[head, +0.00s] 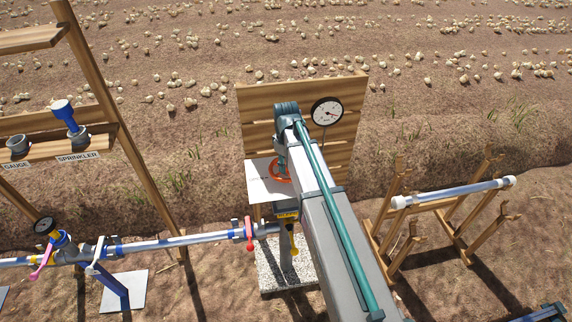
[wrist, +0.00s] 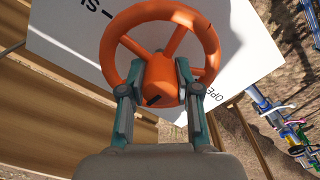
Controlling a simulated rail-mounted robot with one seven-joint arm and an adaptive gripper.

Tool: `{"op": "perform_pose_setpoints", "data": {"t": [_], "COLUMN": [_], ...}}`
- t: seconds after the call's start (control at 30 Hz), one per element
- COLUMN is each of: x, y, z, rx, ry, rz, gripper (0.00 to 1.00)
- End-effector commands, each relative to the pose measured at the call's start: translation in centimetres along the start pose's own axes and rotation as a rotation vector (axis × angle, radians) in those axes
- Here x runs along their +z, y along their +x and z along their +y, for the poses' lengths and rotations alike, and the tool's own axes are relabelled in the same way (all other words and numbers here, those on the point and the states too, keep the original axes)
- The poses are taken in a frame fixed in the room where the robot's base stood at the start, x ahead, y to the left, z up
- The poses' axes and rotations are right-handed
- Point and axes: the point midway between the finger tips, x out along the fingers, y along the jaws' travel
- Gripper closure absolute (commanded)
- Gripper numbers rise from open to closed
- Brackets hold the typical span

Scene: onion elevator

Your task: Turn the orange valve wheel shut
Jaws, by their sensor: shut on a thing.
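The orange valve wheel (wrist: 208,50) fills the upper middle of the wrist view, with spokes and a central hub. A dark mark shows on the hub. My gripper (wrist: 157,92) reaches up to the wheel, its two teal-grey fingers on either side of the lower hub, closed on the wheel. A white sign plate (wrist: 75,35) lies behind the wheel, with part of "OPE" legible at the right and a few letters at the upper left. In the head view the wheel (head: 281,170) is partly hidden by my arm, in front of the plate.
A wooden slatted panel (head: 345,130) with a round pressure gauge (head: 327,111) stands behind. A horizontal pipe (head: 160,243) with a red-handled valve (head: 249,234) runs in from the left. A wooden rack (head: 445,205) holding a pipe stands at right; a shelf (head: 60,148) stands at left.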

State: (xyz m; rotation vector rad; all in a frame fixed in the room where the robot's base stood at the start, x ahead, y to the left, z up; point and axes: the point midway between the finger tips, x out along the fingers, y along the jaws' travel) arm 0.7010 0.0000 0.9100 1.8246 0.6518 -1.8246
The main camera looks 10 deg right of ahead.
Motion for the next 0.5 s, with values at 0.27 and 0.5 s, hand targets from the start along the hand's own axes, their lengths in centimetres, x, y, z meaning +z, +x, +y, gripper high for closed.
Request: {"op": "perform_pose_setpoints", "data": {"t": [0.27, 0.5], "x": [-0.02, -0.02], "y": [0.02, 0.02], "z": [0.03, 0.05], "rx": [0.0, 0.0], "ry": [0.182, 0.405], "rz": [0.0, 0.0], "gripper": [1.0, 1.0]}}
